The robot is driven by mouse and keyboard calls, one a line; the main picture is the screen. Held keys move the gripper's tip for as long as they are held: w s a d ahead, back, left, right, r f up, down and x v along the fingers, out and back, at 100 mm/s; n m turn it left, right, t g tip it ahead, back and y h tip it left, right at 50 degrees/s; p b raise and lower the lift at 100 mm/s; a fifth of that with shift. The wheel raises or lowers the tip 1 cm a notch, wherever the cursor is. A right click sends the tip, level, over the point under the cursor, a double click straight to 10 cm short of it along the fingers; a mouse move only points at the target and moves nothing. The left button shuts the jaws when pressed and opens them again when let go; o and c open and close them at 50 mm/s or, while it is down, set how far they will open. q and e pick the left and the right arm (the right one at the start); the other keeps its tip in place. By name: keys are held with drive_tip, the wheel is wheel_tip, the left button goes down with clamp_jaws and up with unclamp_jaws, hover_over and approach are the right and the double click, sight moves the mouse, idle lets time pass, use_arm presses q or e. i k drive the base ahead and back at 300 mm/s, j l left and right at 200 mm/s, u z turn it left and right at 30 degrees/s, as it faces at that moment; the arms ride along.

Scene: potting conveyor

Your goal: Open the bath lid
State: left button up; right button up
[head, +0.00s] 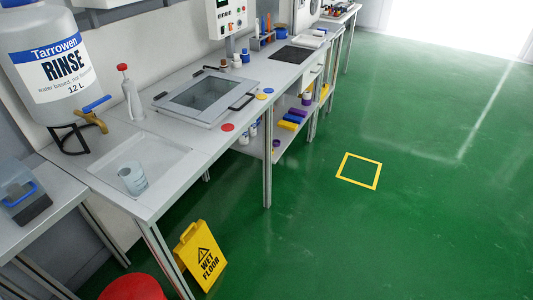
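The bath (228,118) is set into the grey bench top. Its lid (203,93) has a light frame around a dark, see-through pane and appears to lie flat over the bath. A black handle (243,102) shows at its right front side. Another dark handle (160,97) shows at the left. Neither of my grippers is in view, and nothing touches the lid.
A rinse tank (50,70) and a white bottle (131,98) stand left of the bath. A beaker (133,178) stands in a shallow sink. A yellow wet floor sign (202,257) and red round object (132,287) stand before the bench. The green floor right is mostly clear.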

sight(211, 114)
drive_tip(key=l+u, duration=0.15)
drive_tip(key=l, duration=0.3)
drive_tip(key=k+l+u, duration=0.15)
drive_tip(key=l, duration=0.3)
drive_tip(key=l+u, duration=0.1)
drive_tip(key=l, duration=0.4)
drive_tip(key=i+u, duration=0.1)
drive_tip(key=i, duration=0.4)
drive_tip(key=i+l+u, duration=0.1)
drive_tip(key=i, duration=0.45)
drive_tip(key=i+l+u, duration=0.1)
drive_tip(key=i, duration=0.4)
drive_tip(key=i+l+u, duration=0.1)
drive_tip(key=i, duration=0.45)
drive_tip(key=i+l+u, duration=0.1)
drive_tip(key=i+l, duration=0.15)
drive_tip(key=i, duration=0.25)
